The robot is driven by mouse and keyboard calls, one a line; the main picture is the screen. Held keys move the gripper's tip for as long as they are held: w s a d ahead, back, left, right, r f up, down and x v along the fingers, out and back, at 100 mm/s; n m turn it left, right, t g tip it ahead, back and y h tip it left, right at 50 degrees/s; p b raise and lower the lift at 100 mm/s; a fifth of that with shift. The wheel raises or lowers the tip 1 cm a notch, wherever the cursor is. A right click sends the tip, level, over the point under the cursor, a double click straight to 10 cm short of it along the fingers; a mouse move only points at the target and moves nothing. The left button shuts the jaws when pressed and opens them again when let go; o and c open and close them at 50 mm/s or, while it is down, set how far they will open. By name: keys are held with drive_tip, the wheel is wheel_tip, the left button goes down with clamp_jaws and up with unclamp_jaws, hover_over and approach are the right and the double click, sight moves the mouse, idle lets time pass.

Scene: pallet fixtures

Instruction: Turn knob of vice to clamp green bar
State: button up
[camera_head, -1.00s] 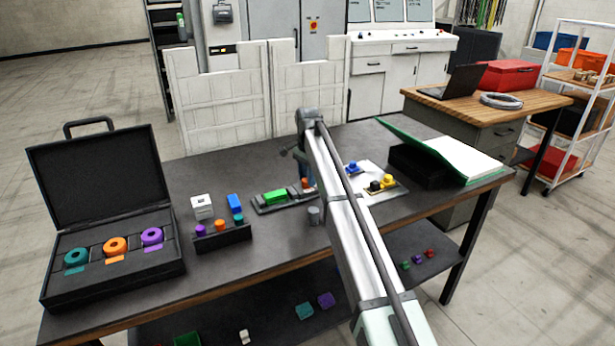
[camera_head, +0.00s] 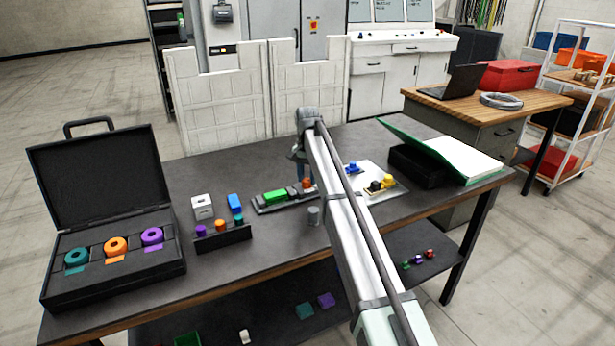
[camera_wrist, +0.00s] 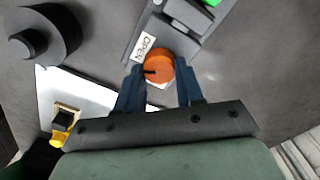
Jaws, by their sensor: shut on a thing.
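The vice (camera_head: 270,207) is a dark grey fixture on the table, with the green bar (camera_head: 275,196) lying in it. The bar's end also shows at the top of the wrist view (camera_wrist: 211,2). The orange knob (camera_head: 307,183) is at the vice's right end. In the wrist view the knob (camera_wrist: 172,68) has a dark mark on its left side, and a label reading "OPEN" (camera_wrist: 146,47) lies beside it. My gripper (camera_wrist: 161,82) points down with its blue fingers on either side of the knob, shut on it. In the head view my arm partly hides the gripper.
A grey cylinder (camera_head: 313,215) stands just in front of the vice. A white plate (camera_head: 373,178) with blue, yellow and black pieces is to the right. A block holder (camera_head: 222,238) and an open black case (camera_head: 112,262) are to the left.

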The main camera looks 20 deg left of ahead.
sight(306, 179)
drive_tip(key=n, duration=0.6)
drive_tip(key=shift+a, duration=0.1)
drive_tip(key=n, duration=0.6)
drive_tip(key=shift+a+n, duration=0.1)
drive_tip(key=shift+n, duration=0.2)
idle(0.3)
drive_tip(key=o, duration=1)
drive_tip(key=shift+s, duration=0.1)
drive_tip(key=shift+o, duration=0.2)
wheel_tip(306, 179, up, 14)
